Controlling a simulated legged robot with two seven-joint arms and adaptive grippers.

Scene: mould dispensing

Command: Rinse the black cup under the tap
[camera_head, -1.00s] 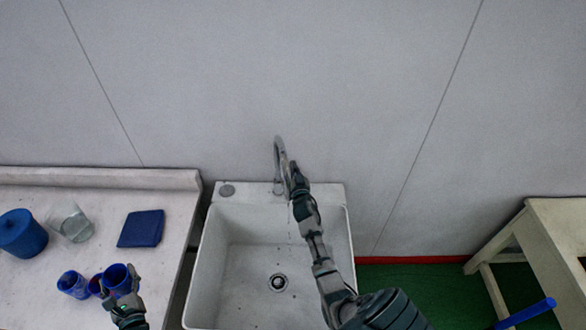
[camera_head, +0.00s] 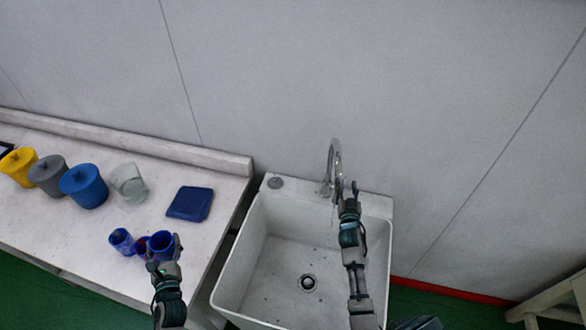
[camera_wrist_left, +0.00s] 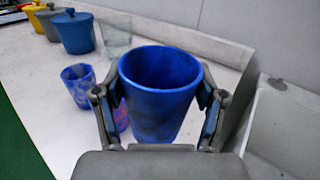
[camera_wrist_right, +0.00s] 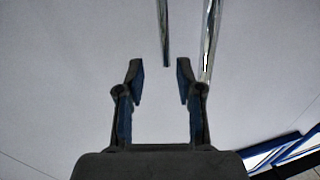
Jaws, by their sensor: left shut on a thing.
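No plainly black cup is in view. My left gripper (camera_head: 163,246) is shut on a blue cup (camera_head: 161,243) with dark patches low on its side, over the counter's front right. In the left wrist view the cup (camera_wrist_left: 160,95) is upright between both fingers, its mouth facing up. The tap (camera_head: 334,160) stands at the sink's back edge. I cannot tell whether water runs. My right gripper (camera_head: 347,190) is beside the tap, to its right. In the right wrist view its fingers (camera_wrist_right: 158,80) are apart and empty, with metal tubes beyond them.
The white sink (camera_head: 225,290) adjoins the counter (camera_head: 75,205) and is empty around its drain. Near the held cup are a blue cup (camera_head: 121,241) and a reddish-blue cup (camera_head: 141,246). Behind are a clear beaker (camera_head: 128,182), a blue mat (camera_head: 190,203) and lidded pots (camera_head: 84,187).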

